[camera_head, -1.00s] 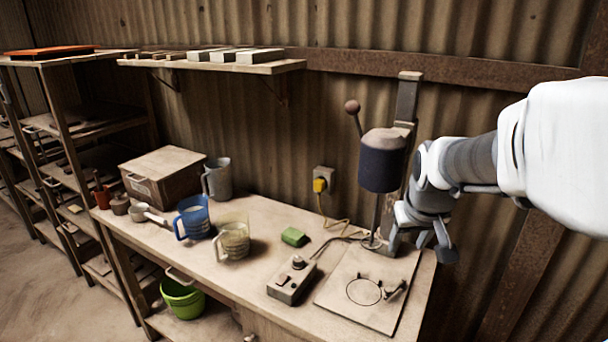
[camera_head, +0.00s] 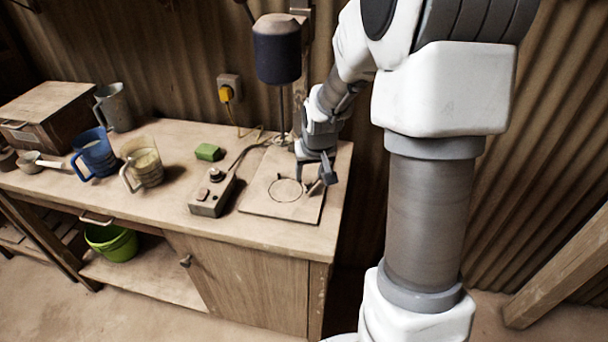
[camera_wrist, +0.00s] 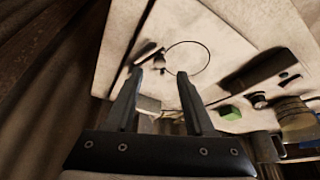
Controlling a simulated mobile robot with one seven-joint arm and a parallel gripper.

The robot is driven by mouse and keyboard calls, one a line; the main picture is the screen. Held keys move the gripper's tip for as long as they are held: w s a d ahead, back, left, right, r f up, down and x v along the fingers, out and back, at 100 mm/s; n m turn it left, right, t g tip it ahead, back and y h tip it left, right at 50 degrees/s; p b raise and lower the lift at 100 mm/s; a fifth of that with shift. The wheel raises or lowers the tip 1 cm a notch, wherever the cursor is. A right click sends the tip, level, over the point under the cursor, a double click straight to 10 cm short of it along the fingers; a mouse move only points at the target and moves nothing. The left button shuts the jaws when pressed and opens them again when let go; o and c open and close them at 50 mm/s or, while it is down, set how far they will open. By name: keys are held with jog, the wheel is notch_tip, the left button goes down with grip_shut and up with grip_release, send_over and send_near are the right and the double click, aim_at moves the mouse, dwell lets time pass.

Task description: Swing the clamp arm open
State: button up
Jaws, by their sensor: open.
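The clamp arm (camera_wrist: 147,53) is a small dark bar with a short post, lying beside the ring mark on the pale base plate of the press (camera_head: 265,205). My gripper (camera_wrist: 159,74) is open, and the clamp lies just beyond its fingertips, nearer the left finger. Nothing shows gripped between the fingers. In the head view my gripper (camera_head: 315,170) hangs low over the right part of the plate and largely hides the clamp. Whether a finger touches the clamp I cannot tell.
The press's dark motor head (camera_head: 277,50) hangs left of my arm, above the plate. A switch box (camera_head: 212,192) and a green block (camera_head: 208,152) lie left of the plate. A clear jug (camera_head: 145,165) and a blue jug (camera_head: 95,155) stand farther left.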

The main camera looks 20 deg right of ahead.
aim_at(308, 182)
jog(key=shift+x, duration=2.05)
grip_shut()
